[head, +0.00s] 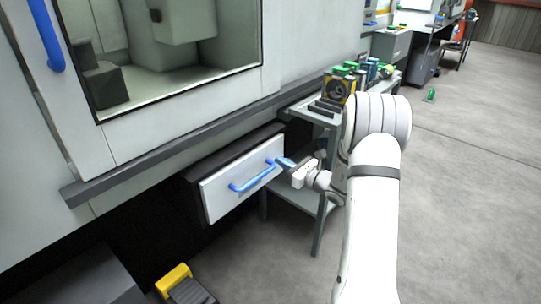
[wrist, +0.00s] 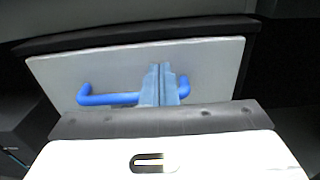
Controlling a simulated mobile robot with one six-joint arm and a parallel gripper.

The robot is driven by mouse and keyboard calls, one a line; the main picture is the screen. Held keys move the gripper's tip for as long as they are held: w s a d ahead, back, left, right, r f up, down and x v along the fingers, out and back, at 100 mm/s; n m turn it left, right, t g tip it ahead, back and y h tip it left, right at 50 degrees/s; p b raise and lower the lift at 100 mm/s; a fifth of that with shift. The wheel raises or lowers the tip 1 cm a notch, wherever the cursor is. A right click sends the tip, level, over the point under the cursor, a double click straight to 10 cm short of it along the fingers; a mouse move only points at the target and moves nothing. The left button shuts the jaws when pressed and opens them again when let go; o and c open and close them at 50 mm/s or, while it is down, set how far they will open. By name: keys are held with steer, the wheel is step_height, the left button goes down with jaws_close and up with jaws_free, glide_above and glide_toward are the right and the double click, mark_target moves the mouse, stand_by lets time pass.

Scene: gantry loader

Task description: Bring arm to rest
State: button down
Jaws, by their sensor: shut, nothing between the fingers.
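My gripper (head: 284,162) is at the right end of the blue handle (head: 254,177) of a light grey drawer (head: 223,193) under the machine. In the wrist view my gripper (wrist: 161,70) has its fingers together, in front of the drawer face (wrist: 215,65). The fingers hide part of the blue handle (wrist: 108,98) there. I cannot tell whether they touch it. My white arm reaches down on the right side of the head view.
A grey cart (head: 300,110) with several green and yellow-black parts stands right of the drawer. A yellow pedal (head: 173,279) is on the floor below. The machine's window (head: 165,85) is above the drawer. Open floor (head: 465,190) lies to the right.

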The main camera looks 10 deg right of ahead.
steer(key=p+v, duration=0.1)
steer(key=v, duration=0.6)
steer(key=s+a+r+n+g+p, duration=1.2)
steer(key=s+a+r+n, duration=0.4)
steer(key=r, duration=0.3)
steer(key=s+d+r+n+h+p, duration=0.2)
steer(key=s+r+n+h+p, duration=0.3)
steer(key=s+r+n+p, duration=0.1)
steer(key=s+d+r+n+h+p, duration=0.3)
steer(key=s+r+n+h+p, duration=0.2)
steer(key=s+r, duration=0.4)
steer(key=shift+s+d+r+n+h+p, duration=0.25)
steer(key=shift+r+n+p, duration=0.25)
steer(key=shift+n+p, duration=0.45)
steer(key=shift+w+a, duration=0.1)
